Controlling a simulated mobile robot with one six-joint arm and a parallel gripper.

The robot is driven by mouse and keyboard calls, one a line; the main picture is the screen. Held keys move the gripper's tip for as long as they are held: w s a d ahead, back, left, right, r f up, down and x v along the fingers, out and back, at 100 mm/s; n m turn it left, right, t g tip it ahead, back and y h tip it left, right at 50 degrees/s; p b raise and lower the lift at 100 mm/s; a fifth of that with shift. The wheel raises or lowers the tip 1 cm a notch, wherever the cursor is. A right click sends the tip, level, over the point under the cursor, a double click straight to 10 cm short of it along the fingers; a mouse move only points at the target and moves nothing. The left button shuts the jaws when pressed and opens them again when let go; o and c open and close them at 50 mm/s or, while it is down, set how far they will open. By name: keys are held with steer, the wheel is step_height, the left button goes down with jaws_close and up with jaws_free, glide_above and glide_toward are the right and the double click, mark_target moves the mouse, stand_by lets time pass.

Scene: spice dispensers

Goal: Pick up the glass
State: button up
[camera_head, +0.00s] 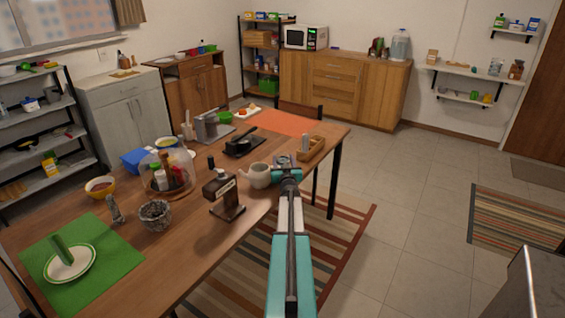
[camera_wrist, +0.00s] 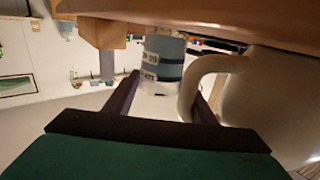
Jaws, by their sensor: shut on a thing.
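My gripper (camera_head: 289,176) is at the table's near right edge, just right of a cream pot with a handle (camera_head: 258,176). In the wrist view my gripper (camera_wrist: 163,92) has its two dark fingers spread around a pale cylinder with blue-grey bands and printed labels, which I take to be the glass (camera_wrist: 164,70). The jaws are shut on it. The cream pot's handle (camera_wrist: 193,85) passes close to the right finger there.
The wooden table (camera_head: 130,235) carries a coffee grinder (camera_head: 223,195) left of the gripper and a wooden box (camera_head: 312,148) just beyond it. A domed tray of bottles (camera_head: 168,172) stands further left.

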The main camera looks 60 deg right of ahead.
steer(key=shift+r, duration=0.2)
step_height(320, 180, up, 9)
steer(key=p, duration=0.1)
stand_by(1.0)
steer(key=shift+r, duration=0.2)
stand_by(1.0)
